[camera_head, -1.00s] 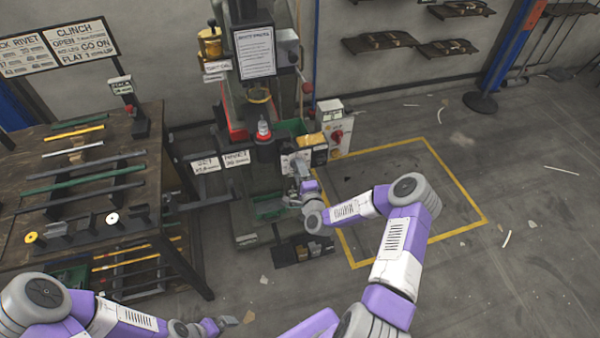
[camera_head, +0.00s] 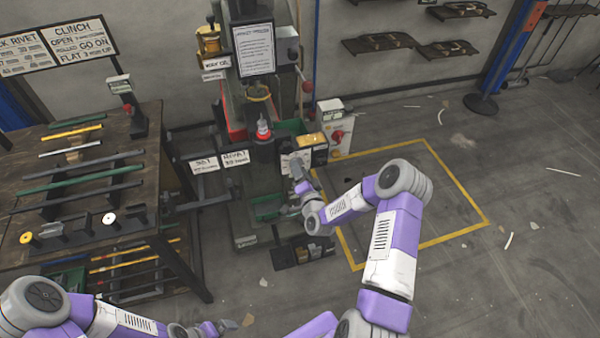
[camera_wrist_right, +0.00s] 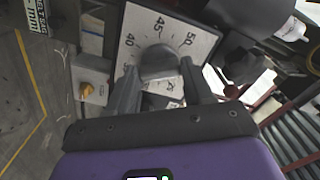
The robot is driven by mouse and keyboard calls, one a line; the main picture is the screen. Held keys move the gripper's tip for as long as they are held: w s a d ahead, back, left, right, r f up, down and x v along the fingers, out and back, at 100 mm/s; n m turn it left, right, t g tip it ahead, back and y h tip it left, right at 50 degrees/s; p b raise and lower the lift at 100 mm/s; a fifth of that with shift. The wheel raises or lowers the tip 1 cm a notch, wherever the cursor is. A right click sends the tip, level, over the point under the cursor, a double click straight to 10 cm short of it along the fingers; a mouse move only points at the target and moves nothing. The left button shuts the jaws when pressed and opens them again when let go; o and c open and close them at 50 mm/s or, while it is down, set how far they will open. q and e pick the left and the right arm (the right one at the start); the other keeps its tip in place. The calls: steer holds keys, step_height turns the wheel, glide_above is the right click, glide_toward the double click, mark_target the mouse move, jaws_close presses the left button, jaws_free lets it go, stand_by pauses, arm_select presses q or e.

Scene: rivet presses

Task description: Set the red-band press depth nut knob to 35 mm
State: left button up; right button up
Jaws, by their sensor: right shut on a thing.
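The press (camera_head: 263,134) with a red band stands at the back centre in the head view. Its white dial plate (camera_wrist_right: 190,42) shows in the right wrist view, with 40, 45 and 50 readable. The grey depth nut knob (camera_wrist_right: 158,62) sits in front of the dial. My right gripper (camera_wrist_right: 160,75) is shut on this knob, one finger on each side. It also shows in the head view (camera_head: 299,182), in front of the press. The knob's exact reading cannot be told. My left gripper (camera_head: 215,328) is low in the head view, away from the press; its jaws are too small to judge.
A workbench (camera_head: 150,165) with bars and rods stands at the left. A yellow floor outline (camera_head: 455,175) marks open floor at the right. Small scraps lie on the floor.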

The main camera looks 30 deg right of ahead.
stand_by(0.4)
steer(key=o, duration=1)
steer(key=shift+o, duration=0.2)
steer(key=shift+s, duration=0.1)
steer(key=p+v, duration=0.1)
steer(key=v, duration=0.6)
steer(key=shift+s, duration=0.2)
